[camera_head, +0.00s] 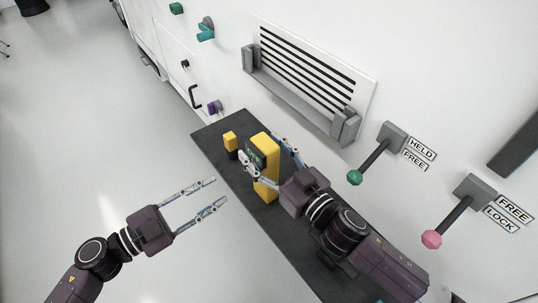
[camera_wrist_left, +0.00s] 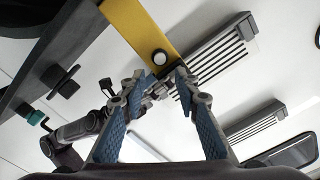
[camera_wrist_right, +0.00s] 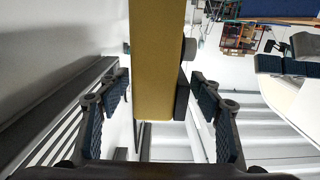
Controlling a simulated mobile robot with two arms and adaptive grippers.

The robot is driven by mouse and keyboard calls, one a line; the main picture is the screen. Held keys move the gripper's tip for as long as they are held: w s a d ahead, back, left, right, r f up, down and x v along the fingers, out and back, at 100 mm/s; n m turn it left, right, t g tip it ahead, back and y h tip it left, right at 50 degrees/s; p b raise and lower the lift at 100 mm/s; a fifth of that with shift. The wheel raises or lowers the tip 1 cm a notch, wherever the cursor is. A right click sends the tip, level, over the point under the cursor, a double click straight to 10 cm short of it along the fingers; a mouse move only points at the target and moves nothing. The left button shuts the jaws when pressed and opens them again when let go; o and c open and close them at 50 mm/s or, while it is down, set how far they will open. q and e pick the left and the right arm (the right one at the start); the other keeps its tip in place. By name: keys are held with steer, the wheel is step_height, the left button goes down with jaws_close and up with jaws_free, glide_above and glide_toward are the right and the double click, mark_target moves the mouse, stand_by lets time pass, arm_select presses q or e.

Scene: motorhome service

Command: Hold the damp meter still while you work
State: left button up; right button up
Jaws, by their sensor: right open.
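The damp meter appears to be the tall yellow body (camera_head: 266,185) with a dark display, upright on the dark shelf. My right gripper (camera_head: 268,162) is open around it, one finger on each side. In the right wrist view the yellow body (camera_wrist_right: 157,65) stands between the spread fingers (camera_wrist_right: 162,90), with visible gaps on both sides. My left gripper (camera_head: 219,191) is open and empty, left of the meter and apart from it. The left wrist view shows a yellow body (camera_wrist_left: 135,25) with a pale round knob beyond the left fingers (camera_wrist_left: 165,82).
A small yellow and black block (camera_head: 229,139) stands on the dark shelf (camera_head: 210,131) behind the meter. A striped vent panel (camera_head: 305,70) in a grey holder is on the white wall. A green-knobbed lever (camera_head: 372,160) and a pink-knobbed lever (camera_head: 454,217) stick out at right. Floor at left is clear.

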steer(key=shift+c, duration=0.2)
steer(key=c, duration=1.2)
arm_select(q)
jaws_close()
arm_select(e)
steer(key=shift+c, duration=0.8)
